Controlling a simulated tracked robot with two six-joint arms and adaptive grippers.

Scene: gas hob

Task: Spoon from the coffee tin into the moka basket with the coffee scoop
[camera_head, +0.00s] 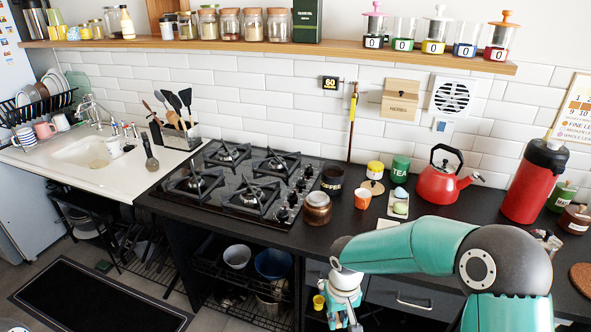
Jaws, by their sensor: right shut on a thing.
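A dark, open-topped tin (332,179) stands on the black counter just right of the hob; I take it for the coffee tin. A brown jar (317,209) with a greyish top stands in front of it. I cannot make out the moka basket. My right arm reaches in from the right, and my right gripper (345,312) points down in front of the counter edge, low in the picture. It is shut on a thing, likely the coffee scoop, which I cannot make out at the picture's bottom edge. My left gripper is out of view.
The gas hob (250,183) lies left of the jars. An orange cup (362,199), a green tea tin (400,169), a small white tray (397,211), a red kettle (440,183) and a red flask (533,185) stand to the right. My right arm hides part of the front counter.

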